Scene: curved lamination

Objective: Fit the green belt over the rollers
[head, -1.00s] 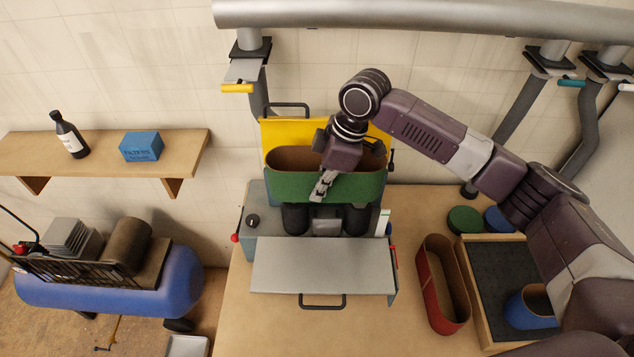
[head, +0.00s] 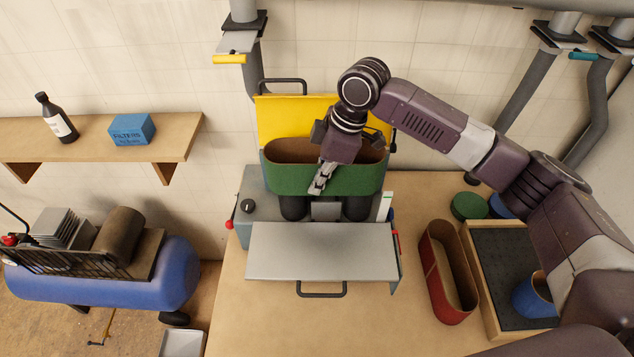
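The green belt (head: 285,178) is an oval loop with a brown inside. It is held upright above the machine's two black rollers (head: 293,207) (head: 356,208). Its lower edge hides the roller tops, so I cannot tell whether it is around them. The machine (head: 250,215) has a raised yellow cover (head: 285,112) behind and a grey front panel (head: 322,252) lying open toward me. My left gripper is not in view.
A red belt (head: 435,280) stands on the bench right of the machine. Beside it is a dark-lined tray (head: 500,262) with a blue belt (head: 530,300). Green (head: 468,206) and blue discs sit behind the tray. The bench front is clear.

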